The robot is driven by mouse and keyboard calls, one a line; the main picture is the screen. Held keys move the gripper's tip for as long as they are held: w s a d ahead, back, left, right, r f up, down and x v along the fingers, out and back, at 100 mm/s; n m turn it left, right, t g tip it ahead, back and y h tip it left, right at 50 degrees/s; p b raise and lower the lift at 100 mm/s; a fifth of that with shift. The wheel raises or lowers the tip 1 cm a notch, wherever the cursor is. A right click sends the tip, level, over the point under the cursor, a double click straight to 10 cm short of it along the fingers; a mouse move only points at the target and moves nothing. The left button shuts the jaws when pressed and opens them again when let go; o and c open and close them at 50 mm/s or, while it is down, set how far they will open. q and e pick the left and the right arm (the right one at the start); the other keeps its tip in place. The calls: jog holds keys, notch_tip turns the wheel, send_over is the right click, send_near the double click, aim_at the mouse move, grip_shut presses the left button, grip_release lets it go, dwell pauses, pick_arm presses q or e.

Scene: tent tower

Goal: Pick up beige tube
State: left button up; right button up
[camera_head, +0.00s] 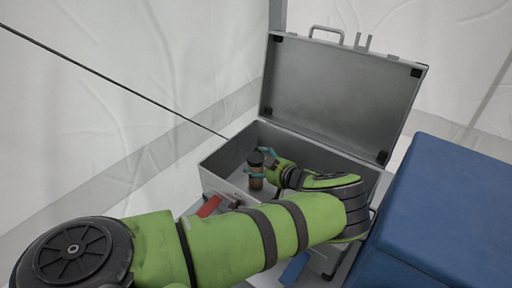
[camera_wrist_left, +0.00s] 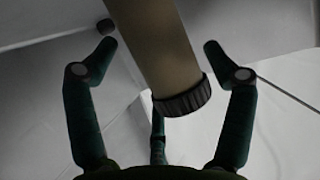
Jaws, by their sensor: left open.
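The beige tube (camera_head: 256,180) stands in the open metal case, with a dark cap on top. My left gripper (camera_head: 262,165) reaches into the case from the right, its teal fingers around the tube. In the left wrist view the beige tube (camera_wrist_left: 158,45) comes down from the top between the spread dark green fingers of the left gripper (camera_wrist_left: 158,60). Its dark ribbed cap (camera_wrist_left: 183,98) shows there near the middle. The fingers are open, with gaps visible on both sides of the tube. My right gripper is not in view.
The grey metal case (camera_head: 222,160) has its lid (camera_head: 335,95) raised at the back. A red item (camera_head: 209,206) lies by the case's front. A blue padded surface (camera_head: 450,215) is at the right. A thin dark cord (camera_head: 110,80) crosses the white tent wall at the left.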

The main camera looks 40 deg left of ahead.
pick_arm(q)
jog(key=x, duration=0.3)
jog(key=shift+s+a+f+b, duration=0.1)
jog(key=shift+f+b, duration=0.1)
jog(key=shift+b, duration=0.1)
jog(key=shift+a, duration=0.3)
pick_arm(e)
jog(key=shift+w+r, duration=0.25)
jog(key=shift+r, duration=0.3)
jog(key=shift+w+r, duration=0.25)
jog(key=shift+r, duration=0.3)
pick_arm(q)
jog(key=c, duration=1.1)
jog(key=shift+c, duration=0.2)
